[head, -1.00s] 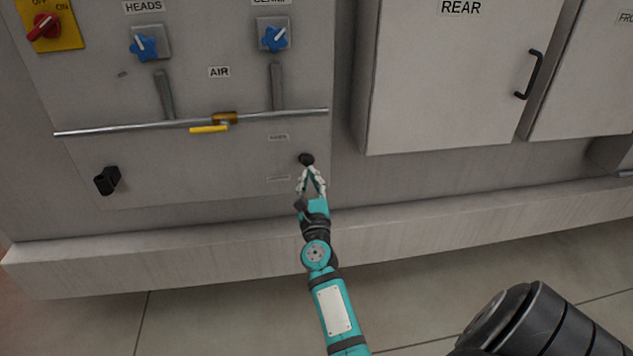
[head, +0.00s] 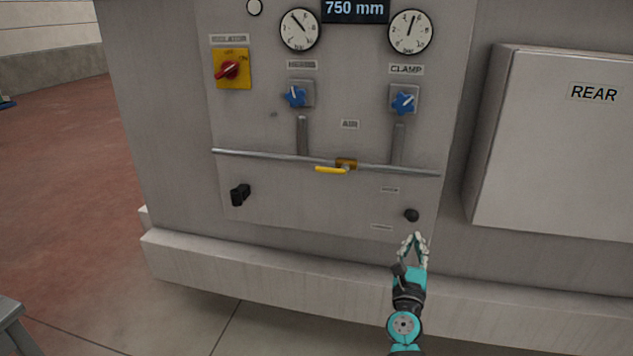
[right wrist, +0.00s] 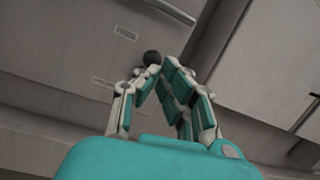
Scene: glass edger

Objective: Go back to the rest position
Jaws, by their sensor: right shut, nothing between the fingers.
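My right gripper (head: 413,240) is shut and empty, just below a black round knob (head: 411,215) low on the right of the grey control panel (head: 270,215). A small gap shows between the fingertips and the knob in the head view. In the right wrist view the fingers (right wrist: 157,72) meet at their tips, and the knob (right wrist: 151,57) shows right beyond them. My left gripper is not in view.
The panel carries a yellow-handled air valve (head: 332,169) on a pipe, blue knobs (head: 403,103), a red switch (head: 228,70) and a black fitting (head: 240,194). A cabinet marked REAR (head: 560,140) juts out at right. A ledge (head: 300,275) runs below. Open floor (head: 60,170) lies at left.

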